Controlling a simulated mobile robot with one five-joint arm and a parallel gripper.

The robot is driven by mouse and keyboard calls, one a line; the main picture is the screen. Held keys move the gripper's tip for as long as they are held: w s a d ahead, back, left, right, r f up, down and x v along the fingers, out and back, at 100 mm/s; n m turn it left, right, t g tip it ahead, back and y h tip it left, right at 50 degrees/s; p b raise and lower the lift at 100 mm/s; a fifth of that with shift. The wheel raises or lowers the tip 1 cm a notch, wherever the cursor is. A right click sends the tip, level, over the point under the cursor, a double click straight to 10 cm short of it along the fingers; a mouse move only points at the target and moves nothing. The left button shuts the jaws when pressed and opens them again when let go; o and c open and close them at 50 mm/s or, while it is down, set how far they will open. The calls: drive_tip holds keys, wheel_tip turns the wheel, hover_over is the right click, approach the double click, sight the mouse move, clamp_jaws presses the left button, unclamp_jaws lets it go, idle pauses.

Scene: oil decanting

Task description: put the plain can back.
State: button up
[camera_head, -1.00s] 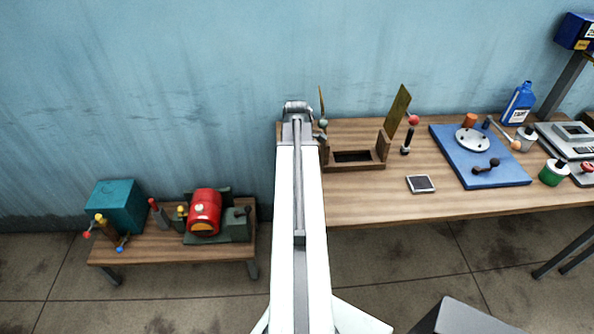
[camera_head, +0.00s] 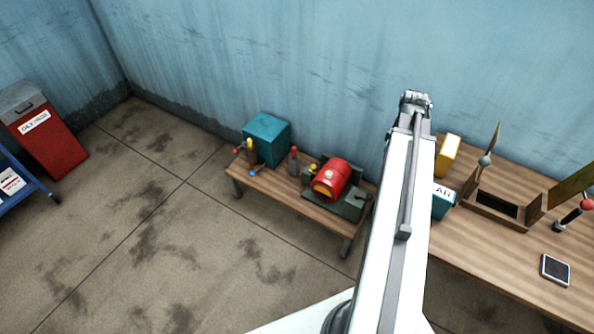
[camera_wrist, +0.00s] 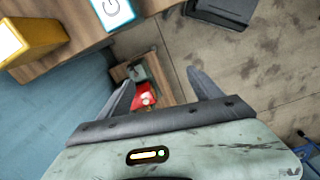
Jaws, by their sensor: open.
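My gripper (camera_wrist: 165,84) is open and empty in the wrist view, its two fingers apart with the floor and the low bench far beyond them. In the head view it is at the far end of my white arm, seen from behind. A yellow can (camera_head: 447,156) stands at the left end of the long bench, just right of my arm. It also shows in the wrist view (camera_wrist: 38,42), at upper left. A teal can (camera_head: 441,202) with a white lettered label is partly hidden by my arm. I cannot tell which can is the plain one.
The long wooden bench (camera_head: 500,285) holds a wooden stand (camera_head: 500,208) and a tablet (camera_head: 555,270). A low bench (camera_head: 280,190) holds a teal box (camera_head: 267,138) and a red machine (camera_head: 332,178). A red bin (camera_head: 50,135) stands far left. Open floor lies between.

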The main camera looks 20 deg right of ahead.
drive_tip(key=w+a+m, duration=0.1)
drive_tip(key=w+a, duration=0.2)
drive_tip(key=a, duration=0.9)
drive_tip(key=w+a+m, duration=0.2)
drive_tip(key=w+a, duration=0.2)
drive_tip(key=a, duration=0.9)
drive_tip(key=w+a+m, duration=0.2)
drive_tip(key=w+a, duration=0.1)
drive_tip(key=a, duration=1)
drive_tip(key=shift+w+a, duration=0.15)
wheel_tip(320, 180, down, 6)
drive_tip(key=b, duration=0.5)
drive_tip(key=shift+r+b, duration=0.1)
drive_tip(key=shift+b, duration=0.3)
